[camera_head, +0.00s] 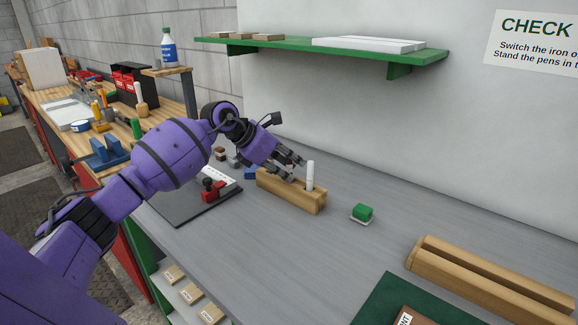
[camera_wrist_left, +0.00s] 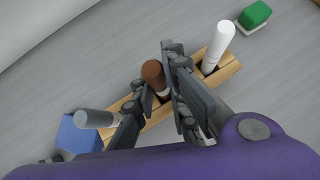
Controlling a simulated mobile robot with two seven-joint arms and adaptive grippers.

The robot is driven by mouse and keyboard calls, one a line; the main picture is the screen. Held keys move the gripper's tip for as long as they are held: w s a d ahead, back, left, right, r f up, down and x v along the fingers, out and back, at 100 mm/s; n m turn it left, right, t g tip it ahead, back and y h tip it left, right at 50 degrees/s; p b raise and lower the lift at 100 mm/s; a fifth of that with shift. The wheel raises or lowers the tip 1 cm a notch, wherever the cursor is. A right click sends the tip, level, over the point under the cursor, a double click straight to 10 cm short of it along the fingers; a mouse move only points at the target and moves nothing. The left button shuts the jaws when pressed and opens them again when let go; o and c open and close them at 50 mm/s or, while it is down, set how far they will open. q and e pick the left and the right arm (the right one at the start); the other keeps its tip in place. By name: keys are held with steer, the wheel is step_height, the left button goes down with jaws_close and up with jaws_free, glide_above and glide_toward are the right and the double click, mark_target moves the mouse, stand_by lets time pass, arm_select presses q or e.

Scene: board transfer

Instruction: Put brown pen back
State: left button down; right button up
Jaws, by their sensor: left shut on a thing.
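The brown pen (camera_wrist_left: 153,74) stands between the fingers of my left gripper (camera_wrist_left: 158,88), brown end toward the wrist camera. The gripper is shut on it over the wooden pen block (camera_wrist_left: 222,75). Whether the pen's lower end sits in a hole is hidden. In the head view the left gripper (camera_head: 292,168) is low over the block (camera_head: 300,195), left of the white pen (camera_head: 310,175), and the brown pen is hard to make out. The white pen (camera_wrist_left: 219,45) stands at one end of the block; a grey pen (camera_wrist_left: 97,119) stands at the other end. My right gripper is not seen.
A green eraser (camera_head: 362,212) lies right of the block. A red stamp (camera_head: 212,188) stands on a dark mat on the left. A blue object (camera_wrist_left: 78,138) sits by the grey pen. Wooden rails (camera_head: 490,280) lie at right. A green shelf (camera_head: 320,50) hangs above.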

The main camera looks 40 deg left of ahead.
arm_select(q)
steer(key=shift+s+f, duration=0.2)
steer(key=shift+f, duration=0.45)
steer(key=shift+s+f, duration=0.15)
steer(key=shift+f, duration=0.45)
steer(key=c, duration=1.7)
jaws_free()
steer(key=shift+c, duration=0.2)
steer(key=shift+o, duration=0.3)
steer(key=shift+w+d+f, duration=0.15)
steer(key=shift+w+d, duration=0.05)
steer(key=shift+a, duration=0.15)
steer(key=shift+s+a+r, duration=0.1)
steer(key=shift+s+r, duration=0.05)
steer(key=shift+r, duration=0.05)
steer(key=w+r+v, duration=0.1)
steer(key=v, duration=1.1)
steer(key=shift+d+r, duration=0.25)
steer(key=shift+r, duration=0.1)
